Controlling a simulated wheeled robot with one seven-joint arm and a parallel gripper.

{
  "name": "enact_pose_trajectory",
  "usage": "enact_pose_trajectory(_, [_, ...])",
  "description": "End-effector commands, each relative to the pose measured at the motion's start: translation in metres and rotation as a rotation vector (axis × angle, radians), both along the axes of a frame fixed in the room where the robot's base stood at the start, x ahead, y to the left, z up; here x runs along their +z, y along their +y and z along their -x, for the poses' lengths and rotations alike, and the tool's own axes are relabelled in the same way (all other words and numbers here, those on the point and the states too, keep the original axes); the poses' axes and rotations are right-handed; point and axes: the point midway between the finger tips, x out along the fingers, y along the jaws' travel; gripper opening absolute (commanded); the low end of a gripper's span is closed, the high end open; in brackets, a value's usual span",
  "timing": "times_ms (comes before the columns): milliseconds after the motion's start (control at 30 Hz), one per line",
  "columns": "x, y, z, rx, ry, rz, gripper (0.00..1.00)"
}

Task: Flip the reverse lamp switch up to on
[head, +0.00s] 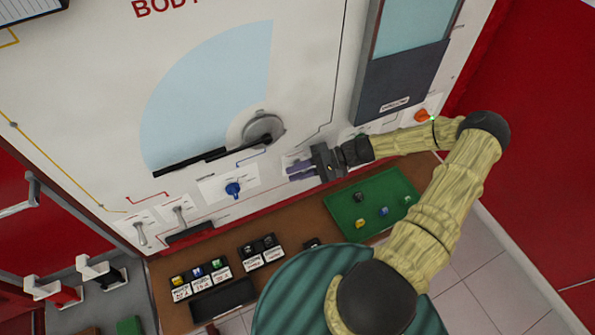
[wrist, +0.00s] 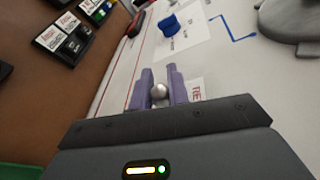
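A silver ball-tipped lever (wrist: 160,92) stands on the white panel, with a partly covered label in red letters starting "RE" (wrist: 196,90) beside it. I take it to be the reverse lamp switch. My gripper (wrist: 161,88) has its two purple fingers on either side of the ball, with no clear gap showing. In the head view my gripper (head: 300,170) is at the lower part of the panel and hides the switch. Whether the lever is up or down cannot be told.
A blue knob (head: 233,189) is left of my gripper, below a large wiper dial (head: 263,128). Two silver toggles (head: 140,232) (head: 180,212) are further left. An orange knob (head: 421,115) is at right. A brown shelf below holds a green tray (head: 343,222) and labelled blocks (head: 198,277).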

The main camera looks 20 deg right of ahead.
Motion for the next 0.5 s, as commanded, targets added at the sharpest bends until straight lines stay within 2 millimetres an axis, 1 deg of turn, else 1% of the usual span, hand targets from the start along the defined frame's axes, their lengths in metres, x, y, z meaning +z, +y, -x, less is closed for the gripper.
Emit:
enact_pose_trajectory(33, [0.0005,-0.0002,-0.0005,-0.001,-0.001,-0.001,0.27])
enact_pose_trajectory(100, [0.0005,-0.0002,-0.0003,-0.001,-0.001,-0.001,0.39])
enact_pose_trajectory(367, [0.0002,-0.0002,-0.0002,0.000,-0.001,0.000,0.39])
enact_pose_trajectory(500, [0.0003,-0.0059,-0.0007,-0.002,-0.003,0.002,0.39])
